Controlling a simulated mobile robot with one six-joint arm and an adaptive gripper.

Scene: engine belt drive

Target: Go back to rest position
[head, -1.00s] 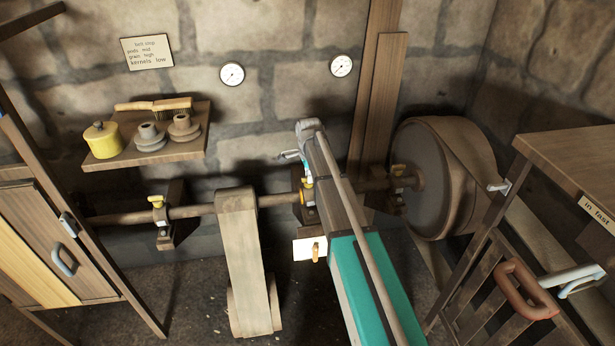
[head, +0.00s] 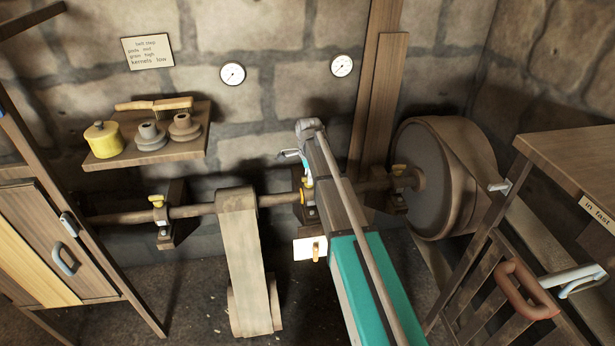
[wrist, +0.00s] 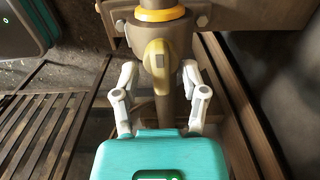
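My arm (head: 345,220), with a teal link, reaches forward over the shaft in the head view. My gripper (wrist: 160,75) shows in the wrist view with its two pale fingers spread apart. A yellow, tapered piece (wrist: 156,62) of the middle bearing lies between the fingers in that picture, with gaps on both sides; I cannot tell whether anything touches. In the head view my gripper (head: 306,170) is at the middle bearing, partly hidden by my own arm.
The shaft (head: 195,211) runs along the wall to a large wheel (head: 430,180) with a belt. A flat belt (head: 245,265) hangs left of my arm. A slatted frame (head: 490,285) with a red handle stands at right.

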